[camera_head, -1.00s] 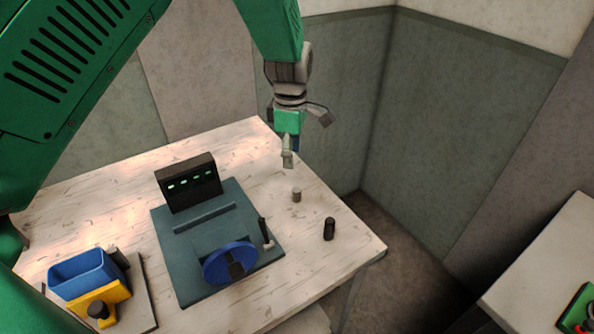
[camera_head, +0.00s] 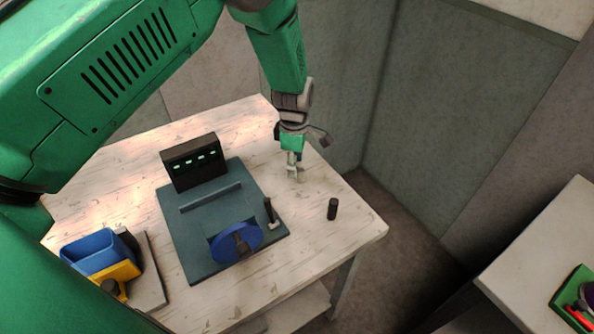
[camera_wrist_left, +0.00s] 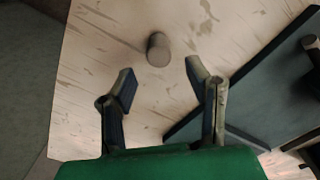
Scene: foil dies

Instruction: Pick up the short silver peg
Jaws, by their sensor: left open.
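The short silver peg (camera_wrist_left: 158,50) stands on the wooden table (camera_wrist_left: 160,105) in the left wrist view. It lies just beyond the fingertips, roughly centred between them. My left gripper (camera_wrist_left: 162,82) is open and empty, its two fingers spread to either side. In the head view my left gripper (camera_head: 294,172) points down at the back right of the table, and I cannot clearly pick out the peg there among the fingers. My right gripper is not in view.
A taller black peg (camera_head: 332,209) stands near the table's right edge. A dark teal base (camera_head: 205,257) with a blue disc (camera_head: 236,243) and a black display box (camera_head: 194,162) fills the middle. A blue bin (camera_head: 97,253) sits at the left.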

